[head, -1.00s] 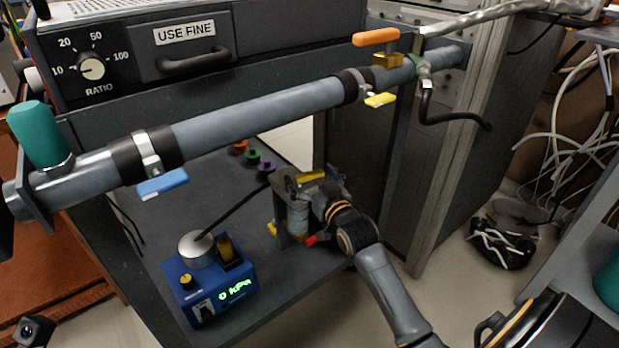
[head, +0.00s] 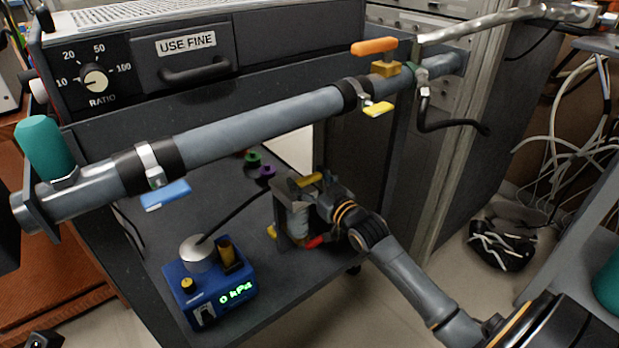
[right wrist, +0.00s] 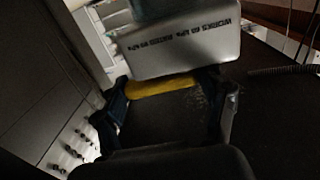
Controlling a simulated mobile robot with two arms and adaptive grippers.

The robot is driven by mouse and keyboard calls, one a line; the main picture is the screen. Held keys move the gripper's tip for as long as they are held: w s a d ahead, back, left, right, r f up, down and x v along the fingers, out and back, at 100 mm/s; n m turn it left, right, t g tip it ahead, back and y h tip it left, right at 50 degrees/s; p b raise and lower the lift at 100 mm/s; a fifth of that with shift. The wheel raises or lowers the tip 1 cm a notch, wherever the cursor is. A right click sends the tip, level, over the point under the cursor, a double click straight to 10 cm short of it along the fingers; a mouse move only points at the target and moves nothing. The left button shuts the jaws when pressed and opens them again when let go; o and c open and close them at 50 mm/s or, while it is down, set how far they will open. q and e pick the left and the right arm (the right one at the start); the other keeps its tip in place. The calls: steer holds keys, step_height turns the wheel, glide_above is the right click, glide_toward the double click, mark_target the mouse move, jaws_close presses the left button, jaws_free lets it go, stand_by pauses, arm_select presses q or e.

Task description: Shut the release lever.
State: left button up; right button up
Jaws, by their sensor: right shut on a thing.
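My right gripper (head: 322,190) is at a small grey unit with a pale cylinder (head: 298,219), on the lower shelf under the long pipe. A yellow bar-shaped lever (head: 306,180) is at the top of this unit, close to the fingers. In the right wrist view the yellow lever (right wrist: 162,88) lies between the two fingers (right wrist: 170,102), which are shut on it, below a silvery body (right wrist: 180,45) with printed text. A red part (head: 316,242) shows low on the unit. No label marks which part is the release lever. My left gripper is not in view.
A blue gauge box (head: 208,288) reading 0 kPa stands left of the gripper.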

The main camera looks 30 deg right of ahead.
steer(key=shift+w+r+n+y, duration=0.1)
steer(key=shift+w+n+y, duration=0.05)
steer(key=shift+n+y, duration=0.45)
steer(key=o, duration=1.2)
steer(key=shift+s, duration=0.4)
steer(key=s, duration=0.7)
steer(key=s+d, duration=0.1)
steer(key=s, duration=0.3)
steer(key=shift+s, duration=0.1)
